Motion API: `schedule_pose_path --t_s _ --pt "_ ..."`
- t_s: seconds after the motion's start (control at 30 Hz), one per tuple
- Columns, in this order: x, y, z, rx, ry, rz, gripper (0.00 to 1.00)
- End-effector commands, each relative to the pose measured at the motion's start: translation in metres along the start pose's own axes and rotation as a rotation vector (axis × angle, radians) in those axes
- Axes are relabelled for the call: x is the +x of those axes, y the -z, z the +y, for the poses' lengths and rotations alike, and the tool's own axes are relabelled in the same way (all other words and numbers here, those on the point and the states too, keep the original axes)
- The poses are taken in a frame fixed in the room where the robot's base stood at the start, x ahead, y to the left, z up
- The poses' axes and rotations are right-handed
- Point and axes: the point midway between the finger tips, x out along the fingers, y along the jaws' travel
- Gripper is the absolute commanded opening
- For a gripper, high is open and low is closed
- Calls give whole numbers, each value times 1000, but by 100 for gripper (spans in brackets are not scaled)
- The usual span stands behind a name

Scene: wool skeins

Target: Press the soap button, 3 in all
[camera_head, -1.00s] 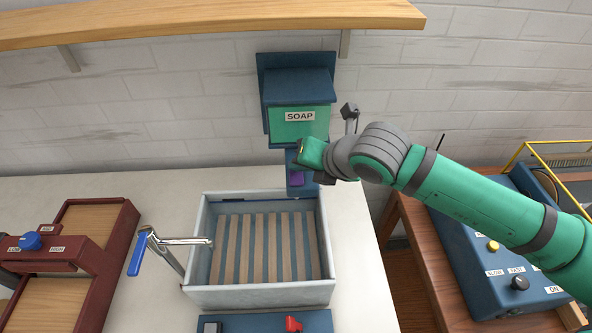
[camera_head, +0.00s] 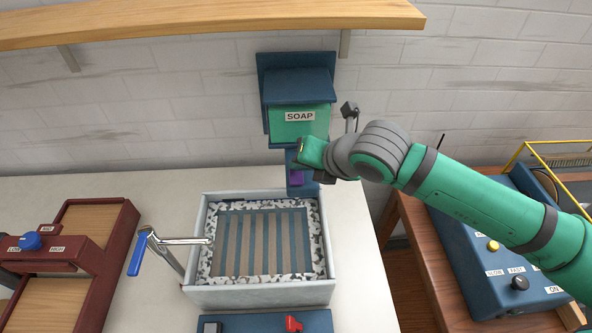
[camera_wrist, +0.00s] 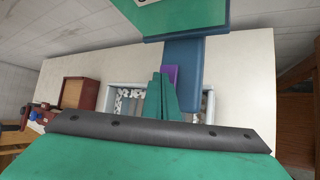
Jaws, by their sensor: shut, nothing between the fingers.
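The soap dispenser (camera_head: 299,113) is a blue and green box labelled SOAP, fixed to the wall above the basin. Its purple button (camera_head: 297,177) sits on the blue post below the box, partly covered by my gripper (camera_head: 303,158). In the wrist view the purple button (camera_wrist: 172,73) shows just beyond the shut green fingertips (camera_wrist: 162,80); whether they touch it I cannot tell. My gripper is shut and empty. The grey basin (camera_head: 262,296) stands below, with white and dark speckled foam (camera_head: 233,270) around the edges of its slatted, blue and brown striped bottom.
A tap with a blue lever (camera_head: 137,254) stands at the basin's left. A blue panel with a red knob (camera_head: 292,324) lies in front. A dark red unit (camera_head: 95,262) is at the left, a blue machine (camera_head: 490,262) at the right, and a wooden shelf (camera_head: 200,20) above.

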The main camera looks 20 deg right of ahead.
Motion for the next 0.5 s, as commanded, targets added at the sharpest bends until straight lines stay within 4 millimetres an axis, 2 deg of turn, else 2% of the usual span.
schedule_pose_path --t_s 0.2,0.5 --pt "-7 -6 6 -1 -1 -2 0" --pt "-8 -6 6 -1 -1 -1 0"
